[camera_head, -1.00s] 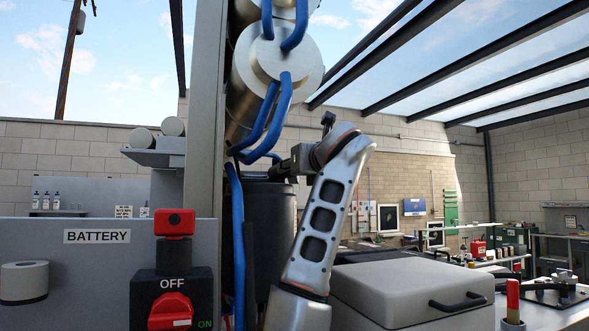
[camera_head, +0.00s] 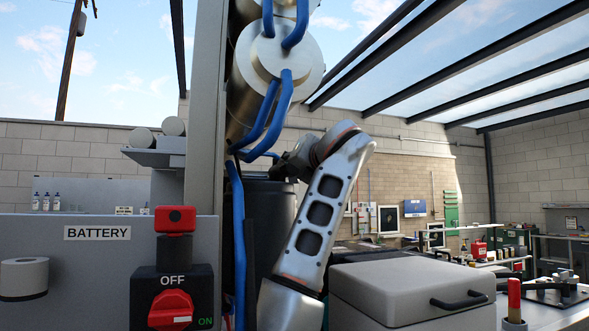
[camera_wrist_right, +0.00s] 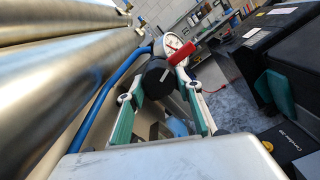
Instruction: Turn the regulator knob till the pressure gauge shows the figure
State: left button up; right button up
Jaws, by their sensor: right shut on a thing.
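The black regulator knob (camera_wrist_right: 158,78) with a pale mark line sits between the green-padded fingers of my right gripper (camera_wrist_right: 161,82) in the right wrist view. The fingers are shut on it from both sides. The round white pressure gauge (camera_wrist_right: 172,42) stands just beyond the knob. A red part (camera_wrist_right: 182,53) crosses in front of its lower right, and its reading is too small to make out. In the head view my right gripper (camera_head: 284,168) is dark and partly hidden next to the blue hoses. The knob and gauge are not visible there. My left gripper is not in view.
Large metal tubes (camera_wrist_right: 60,70) and a blue hose (camera_wrist_right: 105,88) run close on the left of my right gripper. In the head view, a battery panel (camera_head: 60,265) with a red switch (camera_head: 171,308) stands left, and a grey lidded box (camera_head: 405,290) right.

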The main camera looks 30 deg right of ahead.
dwell(0.5)
jog(key=o, duration=1.1)
jog(key=v, duration=1.2)
jog(key=shift+s, duration=0.1)
